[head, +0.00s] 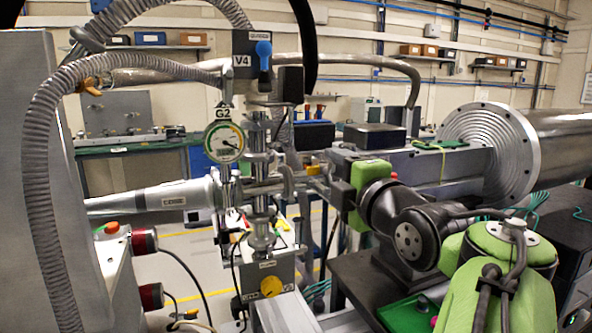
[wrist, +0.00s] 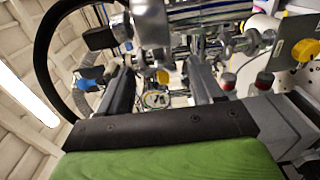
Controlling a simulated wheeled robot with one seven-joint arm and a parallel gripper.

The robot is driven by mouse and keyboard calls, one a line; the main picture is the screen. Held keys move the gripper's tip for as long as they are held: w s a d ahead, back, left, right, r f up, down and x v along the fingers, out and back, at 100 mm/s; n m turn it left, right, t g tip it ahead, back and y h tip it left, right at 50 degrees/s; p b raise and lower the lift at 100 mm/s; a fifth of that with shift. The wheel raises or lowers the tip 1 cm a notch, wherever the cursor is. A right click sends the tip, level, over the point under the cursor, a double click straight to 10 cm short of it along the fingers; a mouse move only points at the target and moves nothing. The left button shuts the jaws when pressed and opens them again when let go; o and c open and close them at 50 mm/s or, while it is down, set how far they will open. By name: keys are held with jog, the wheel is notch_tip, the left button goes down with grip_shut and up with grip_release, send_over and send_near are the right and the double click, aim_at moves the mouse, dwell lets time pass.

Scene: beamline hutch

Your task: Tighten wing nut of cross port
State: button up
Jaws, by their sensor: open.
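The metal cross (head: 258,187) stands on a vertical pipe stack in the middle of the head view, with a horizontal tube on either side. A small yellow part (head: 313,170), which looks like the wing nut, shows at its right-hand port. My gripper (head: 297,190) is at this right side, its fingers reaching left toward the port. In the wrist view my gripper (wrist: 158,75) is open, with a finger on each side. A yellow part (wrist: 163,76) appears between the fingers, below close shiny metal fittings (wrist: 150,22). I cannot tell whether the fingers touch anything.
A gauge marked G2 (head: 225,142) and a valve marked V4 with a blue handle (head: 263,50) are close by. A box with a yellow knob (head: 271,286) sits below. A ribbed hose (head: 42,180) arcs at left, and a large flanged cylinder (head: 485,140) stands at right.

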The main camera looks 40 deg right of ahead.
jog(key=shift+c, duration=0.2)
jog(key=shift+f, duration=0.1)
jog(key=c, duration=1)
jog(key=shift+a+m+b, duration=0.1)
jog(key=shift+m+b, duration=0.35)
jog(key=shift+m, duration=0.35)
jog(key=shift+c, duration=0.2)
jog(key=shift+m, duration=0.8)
jog(key=o, duration=1.1)
jog(key=v, duration=1.5)
jog(key=shift+s+a, duration=0.1)
jog(key=shift+s, duration=0.3)
